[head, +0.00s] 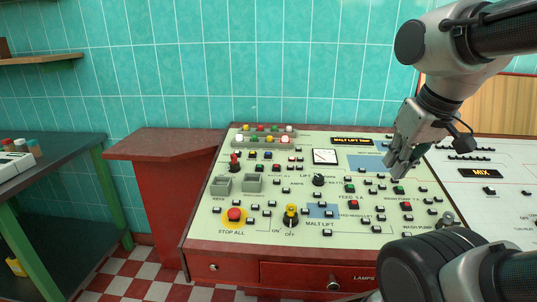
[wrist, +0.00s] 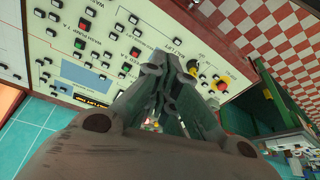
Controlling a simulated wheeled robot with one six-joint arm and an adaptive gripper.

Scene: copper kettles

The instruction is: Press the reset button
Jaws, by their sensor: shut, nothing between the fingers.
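The control panel (head: 263,205) is a cream sloping desk with many small buttons; I cannot read which one is the reset button. Green (head: 398,189) and red (head: 407,206) lit buttons sit at right, and another red button (head: 354,203) sits left of them. A red mushroom button (head: 235,214) on a yellow disc is labelled STOP ALL. My gripper (head: 393,170) is shut and empty over the panel's right part, pointing down; I cannot tell its exact height. In the wrist view its closed fingers (wrist: 172,70) hide part of the panel.
A yellow-black selector knob (head: 291,215) and red lever (head: 234,161) stick up from the panel. A row of coloured lamps (head: 262,134) stands at the back. A red side counter (head: 165,144) and green-framed table (head: 55,155) stand left. Checkered floor lies between them.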

